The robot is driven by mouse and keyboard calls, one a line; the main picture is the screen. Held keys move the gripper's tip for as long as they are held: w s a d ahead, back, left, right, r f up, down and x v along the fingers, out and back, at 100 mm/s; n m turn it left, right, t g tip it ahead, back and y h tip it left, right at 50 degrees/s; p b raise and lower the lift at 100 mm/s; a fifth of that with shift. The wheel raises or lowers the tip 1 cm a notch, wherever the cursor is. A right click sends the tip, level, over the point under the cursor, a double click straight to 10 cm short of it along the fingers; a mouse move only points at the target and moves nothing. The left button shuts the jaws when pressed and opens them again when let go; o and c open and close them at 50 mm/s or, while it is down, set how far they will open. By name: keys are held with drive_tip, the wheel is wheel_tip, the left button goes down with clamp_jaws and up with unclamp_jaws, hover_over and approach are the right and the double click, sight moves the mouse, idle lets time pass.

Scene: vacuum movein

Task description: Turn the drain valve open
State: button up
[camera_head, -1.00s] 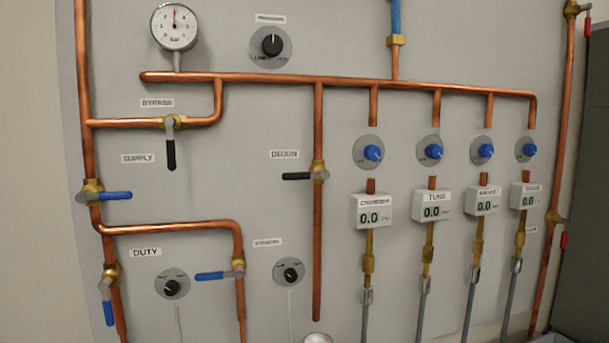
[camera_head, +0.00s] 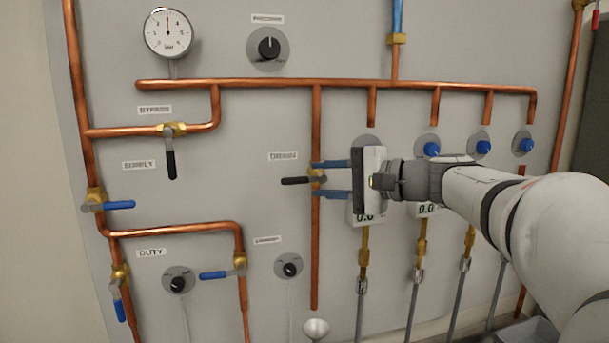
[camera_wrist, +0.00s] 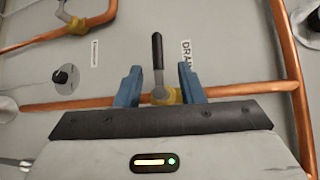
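The drain valve (camera_head: 317,178) is a brass body on a vertical copper pipe, with a black lever (camera_head: 295,181) pointing left, across the pipe. Its DRAIN label (camera_head: 283,156) is just above. My gripper (camera_head: 332,179) comes in from the right, its blue fingers apart, one above and one below the valve body. In the wrist view the valve body (camera_wrist: 162,95) sits between the open fingers (camera_wrist: 160,88), and the black lever (camera_wrist: 158,52) extends beyond them. The fingers show a gap to the lever. Whether they touch the valve body is unclear.
A knob (camera_head: 289,266) is below left of the drain valve. My arm partly covers the blue knobs and digital displays (camera_head: 426,209) on the right. The panel left of the drain lever is clear.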

sight(304, 180)
drive_tip(key=p+x, duration=0.1)
drive_tip(key=x, duration=0.5)
drive_tip(key=shift+w+a+f+p, duration=0.1)
drive_tip(key=shift+a+f+p, duration=0.05)
drive_tip(key=shift+a+p, duration=0.15)
clamp_jaws()
